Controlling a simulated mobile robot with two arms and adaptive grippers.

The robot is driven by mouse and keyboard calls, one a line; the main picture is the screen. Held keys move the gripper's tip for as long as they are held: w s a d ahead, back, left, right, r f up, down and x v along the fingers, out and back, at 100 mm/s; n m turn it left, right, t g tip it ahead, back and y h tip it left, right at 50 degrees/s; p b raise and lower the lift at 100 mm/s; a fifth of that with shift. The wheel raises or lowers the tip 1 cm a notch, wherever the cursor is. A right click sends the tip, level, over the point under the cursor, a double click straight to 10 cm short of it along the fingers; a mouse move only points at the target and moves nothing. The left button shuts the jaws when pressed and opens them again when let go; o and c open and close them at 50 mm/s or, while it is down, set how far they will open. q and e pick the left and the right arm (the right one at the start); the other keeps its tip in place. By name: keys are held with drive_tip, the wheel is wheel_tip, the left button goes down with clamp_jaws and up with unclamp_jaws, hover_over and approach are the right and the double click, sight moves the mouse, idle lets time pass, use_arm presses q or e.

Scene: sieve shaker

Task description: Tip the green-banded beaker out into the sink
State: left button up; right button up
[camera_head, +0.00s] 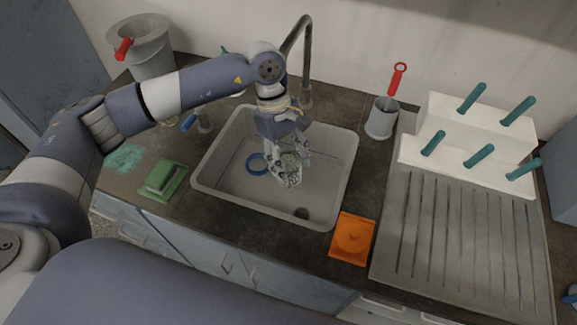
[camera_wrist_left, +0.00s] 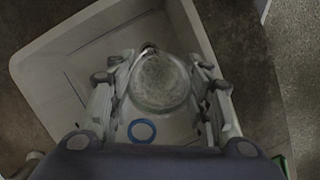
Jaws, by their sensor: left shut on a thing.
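My left gripper (camera_head: 289,172) hangs over the sink, its fingers pointing down. It is shut on a clear glass vessel, which shows between the fingers in the left wrist view (camera_wrist_left: 160,82). The vessel looks like the beaker, but I cannot make out a green band on it. Its tilt and whether anything is inside are hard to tell. The pale sink (camera_head: 330,211) is set into the dark worktop, with a dark drain near its front right. A blue ring (camera_head: 257,164) lies on the sink floor left of the gripper. My right gripper is not in view.
The tap (camera_head: 307,60) rises behind the sink. A green tray with a sponge (camera_head: 163,180) lies left, an orange item (camera_head: 352,238) right. A grey cup (camera_head: 381,119), a pegged white rack (camera_head: 475,135) and a ribbed drainboard (camera_head: 460,240) stand further right. A grey bin (camera_head: 150,48) stands back left.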

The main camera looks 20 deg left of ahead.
use_arm(q)
drive_tip(key=w+d+n+t+y+p, duration=0.2)
drive_tip(key=w+d+n+p, duration=0.2)
drive_tip(key=n+p, duration=0.5)
drive_tip(key=w+d+f+n+t+y+p, duration=0.1)
drive_tip(key=d+n+p, duration=0.5)
drive_tip(key=n, duration=1.4)
drive_tip(key=shift+w+f+t+y+p, duration=0.25)
drive_tip(key=shift+w+t+y+p, duration=0.6)
drive_tip(key=shift+w+p, duration=0.6)
drive_tip(key=shift+s, duration=0.1)
